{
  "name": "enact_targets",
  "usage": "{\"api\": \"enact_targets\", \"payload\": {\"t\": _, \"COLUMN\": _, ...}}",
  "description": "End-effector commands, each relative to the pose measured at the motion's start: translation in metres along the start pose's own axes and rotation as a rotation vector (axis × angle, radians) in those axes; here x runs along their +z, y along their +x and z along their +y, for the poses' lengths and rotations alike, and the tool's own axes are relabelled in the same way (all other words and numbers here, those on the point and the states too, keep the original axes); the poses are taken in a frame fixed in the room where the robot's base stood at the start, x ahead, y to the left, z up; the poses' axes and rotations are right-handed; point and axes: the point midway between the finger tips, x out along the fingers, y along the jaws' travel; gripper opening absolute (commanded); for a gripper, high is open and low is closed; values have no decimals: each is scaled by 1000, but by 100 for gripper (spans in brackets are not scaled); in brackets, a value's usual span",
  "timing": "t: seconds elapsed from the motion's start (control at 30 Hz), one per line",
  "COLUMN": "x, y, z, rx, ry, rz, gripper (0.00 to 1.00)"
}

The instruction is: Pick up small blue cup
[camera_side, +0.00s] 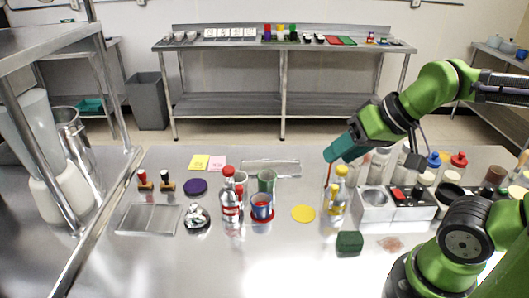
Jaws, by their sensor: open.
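The small blue cup (262,206) stands upright on a red coaster (263,219) near the middle of the steel counter. My gripper (331,160) is at the end of the green arm, above the counter, to the right of the cup and higher than it. It is open and apart from the cup. Its fingers are small and hard to make out in this view.
A red-capped bottle (229,194) stands close left of the cup, and a grey-green cup (267,181) close behind it. Yellow-capped bottles (340,190) stand below my gripper. A yellow disc (303,213) lies flat between them and the cup. A green block (349,242) lies in front.

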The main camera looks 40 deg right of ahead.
Motion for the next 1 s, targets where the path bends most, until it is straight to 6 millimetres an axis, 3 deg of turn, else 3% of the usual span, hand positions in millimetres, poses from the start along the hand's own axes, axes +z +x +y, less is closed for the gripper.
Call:
{"api": "enact_targets", "payload": {"t": 0.27, "x": 0, "y": 0, "z": 0, "rx": 0, "ry": 0, "rz": 0, "gripper": 46}}
{"api": "enact_targets", "payload": {"t": 0.53, "x": 0, "y": 0, "z": 0, "rx": 0, "ry": 0, "rz": 0, "gripper": 87}}
{"api": "enact_targets", "payload": {"t": 0.83, "x": 1, "y": 2, "z": 0, "rx": 1, "ry": -2, "rz": -8, "gripper": 88}}
{"api": "enact_targets", "payload": {"t": 1.0, "x": -1, "y": 22, "z": -4, "rx": 28, "ry": -13, "rz": -96, "gripper": 88}}
